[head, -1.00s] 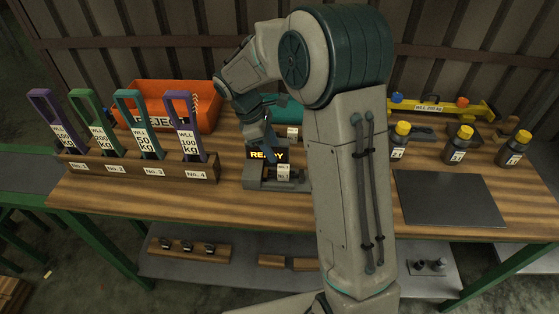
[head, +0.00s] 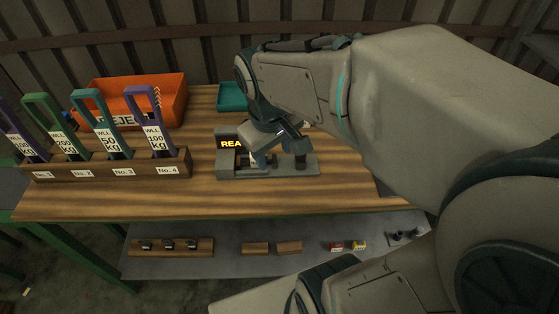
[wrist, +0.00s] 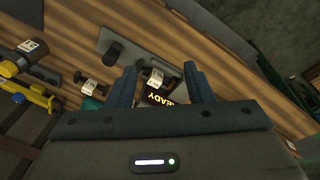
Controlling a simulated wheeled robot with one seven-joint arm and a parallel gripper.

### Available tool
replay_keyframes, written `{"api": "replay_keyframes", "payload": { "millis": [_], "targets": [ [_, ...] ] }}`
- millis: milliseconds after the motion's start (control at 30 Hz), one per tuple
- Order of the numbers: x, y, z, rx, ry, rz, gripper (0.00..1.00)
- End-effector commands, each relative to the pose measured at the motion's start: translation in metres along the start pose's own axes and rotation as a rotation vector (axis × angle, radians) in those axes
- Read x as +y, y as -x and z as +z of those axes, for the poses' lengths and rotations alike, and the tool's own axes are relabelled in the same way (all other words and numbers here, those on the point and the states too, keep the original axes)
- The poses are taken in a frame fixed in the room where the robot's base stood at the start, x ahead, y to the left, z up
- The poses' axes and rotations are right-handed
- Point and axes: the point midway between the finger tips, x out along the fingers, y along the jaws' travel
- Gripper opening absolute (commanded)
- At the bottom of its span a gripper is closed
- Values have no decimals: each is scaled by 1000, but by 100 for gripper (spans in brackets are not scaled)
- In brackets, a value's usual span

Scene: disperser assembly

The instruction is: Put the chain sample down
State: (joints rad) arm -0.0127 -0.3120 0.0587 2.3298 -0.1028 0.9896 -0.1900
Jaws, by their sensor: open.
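The test stand (head: 305,168), a grey base with a dark post and a lit display reading READY, sits on the bench in the head view. It also shows in the wrist view (wrist: 130,52). My gripper (head: 277,148) is over the stand. In the wrist view my gripper (wrist: 160,80) is open, its two blue-grey fingers apart. A small dark piece with a white label (wrist: 156,77), which looks like the chain sample, lies between the fingers beside the display. I cannot tell whether a finger touches it. In the head view it is mostly hidden by my gripper.
A wooden rack (head: 105,166) with several labelled coloured lifting pieces stands left. The orange reject bin (head: 165,105) and a teal tray (head: 232,97) are behind. Another small labelled piece (wrist: 91,86) lies near the stand. My arm covers the right side. The bench front is clear.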

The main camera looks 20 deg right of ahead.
Motion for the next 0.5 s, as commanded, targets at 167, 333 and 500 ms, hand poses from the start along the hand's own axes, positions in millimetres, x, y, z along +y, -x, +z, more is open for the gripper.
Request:
{"api": "replay_keyframes", "payload": {
  "millis": [167,333,500],
  "targets": [
    [-9,1,36,95,-216,-46,47],
    [-14,-1,49,132,-309,-73,47],
    [-14,-2,50,136,-322,-77,47]
  ]
}}
